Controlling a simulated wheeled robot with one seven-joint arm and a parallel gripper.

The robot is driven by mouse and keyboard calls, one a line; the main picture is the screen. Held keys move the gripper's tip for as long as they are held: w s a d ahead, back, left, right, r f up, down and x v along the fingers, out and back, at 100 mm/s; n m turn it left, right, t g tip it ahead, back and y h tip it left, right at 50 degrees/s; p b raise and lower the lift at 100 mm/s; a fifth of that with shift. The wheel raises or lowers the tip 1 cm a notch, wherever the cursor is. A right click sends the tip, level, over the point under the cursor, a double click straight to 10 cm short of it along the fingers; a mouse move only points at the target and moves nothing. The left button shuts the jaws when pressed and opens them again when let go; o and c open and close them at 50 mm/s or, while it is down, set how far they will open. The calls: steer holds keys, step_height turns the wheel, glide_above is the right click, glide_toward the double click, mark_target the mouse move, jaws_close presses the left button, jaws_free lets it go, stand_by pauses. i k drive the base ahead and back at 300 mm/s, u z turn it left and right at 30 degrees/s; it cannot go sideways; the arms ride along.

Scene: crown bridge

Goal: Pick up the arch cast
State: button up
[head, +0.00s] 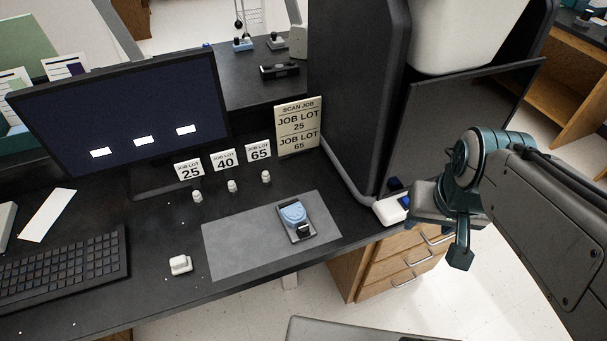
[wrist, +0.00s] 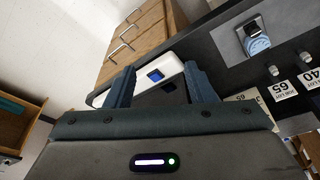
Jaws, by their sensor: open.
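A light-blue rounded piece with a black part at its front, apparently the arch cast (head: 293,214), sits on a small grey base on the grey mat (head: 235,245). It also shows at the upper right of the wrist view (wrist: 257,42). My gripper (head: 430,220) is off to the right of it, near the desk's right edge. In the wrist view my gripper (wrist: 161,88) has its two fingers apart with nothing held between them. A white device with a blue screen (wrist: 160,70) shows behind the fingers there.
Small white pieces stand by cards marked 25 (head: 189,170), 40 (head: 224,160) and 65 (head: 259,151). A scan job card (head: 298,127) lists 25 and 65. A white block (head: 180,264) lies left of the mat. A monitor, keyboard (head: 70,268) and large dark machine (head: 355,90) flank the area.

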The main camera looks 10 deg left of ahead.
mark_target(293, 215)
steer(key=u, duration=1.1)
steer(key=i, duration=0.25)
steer(key=u, duration=0.5)
